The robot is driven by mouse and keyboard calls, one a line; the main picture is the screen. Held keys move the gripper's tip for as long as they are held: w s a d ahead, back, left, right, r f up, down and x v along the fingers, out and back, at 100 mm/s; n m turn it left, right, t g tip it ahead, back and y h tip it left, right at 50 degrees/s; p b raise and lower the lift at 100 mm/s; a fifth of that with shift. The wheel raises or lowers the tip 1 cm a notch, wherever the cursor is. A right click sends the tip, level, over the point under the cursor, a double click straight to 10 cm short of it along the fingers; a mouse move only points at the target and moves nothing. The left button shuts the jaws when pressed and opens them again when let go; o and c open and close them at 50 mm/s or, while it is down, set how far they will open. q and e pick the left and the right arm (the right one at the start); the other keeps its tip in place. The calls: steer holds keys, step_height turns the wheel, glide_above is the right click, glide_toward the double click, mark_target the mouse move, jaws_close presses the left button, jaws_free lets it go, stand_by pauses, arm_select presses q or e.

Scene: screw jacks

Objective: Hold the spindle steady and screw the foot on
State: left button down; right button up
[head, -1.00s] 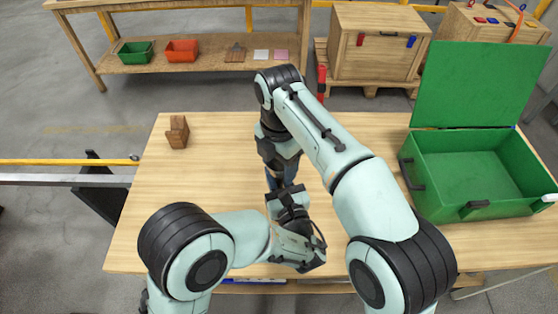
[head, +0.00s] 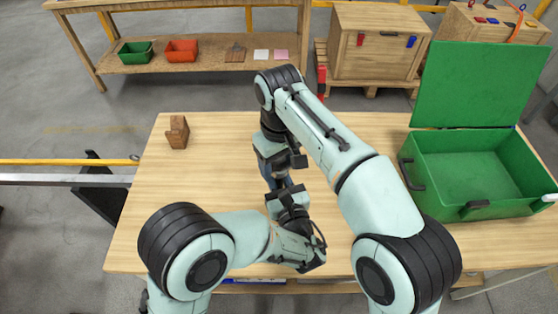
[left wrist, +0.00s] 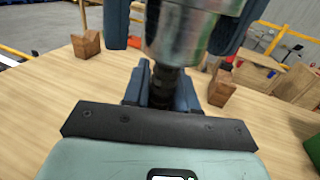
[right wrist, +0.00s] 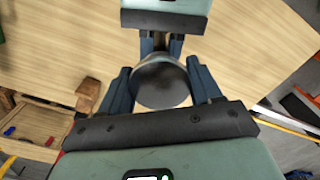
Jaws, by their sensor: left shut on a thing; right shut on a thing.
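The foot (left wrist: 180,35) is a shiny metal cylinder in the left wrist view; the right wrist view shows its rounded face (right wrist: 162,82). My right gripper (head: 277,176) is shut on the foot, with a blue finger on each side. The spindle (left wrist: 164,82) is a dark rod meeting the foot. My left gripper (head: 284,189) is shut on the spindle; its fingers also show at the top of the right wrist view (right wrist: 166,46). Foot and spindle look in line; how far the foot sits on the thread is hidden. In the head view my arms cover most of both.
A notched wooden block (head: 178,132) stands at the table's back left. Another wooden block (left wrist: 222,86) shows in the left wrist view. An open green box (head: 475,172) stands at the right of the table (head: 190,220). The table's left half is mostly clear.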

steer(key=m, duration=0.6)
steer(key=shift+m, duration=0.4)
steer(key=m, duration=0.7)
steer(key=shift+m, duration=0.3)
steer(key=o, duration=1.2)
steer(key=shift+o, duration=0.2)
steer(key=shift+r, duration=3.7)
arm_select(q)
steer(key=c, duration=0.8)
jaws_free()
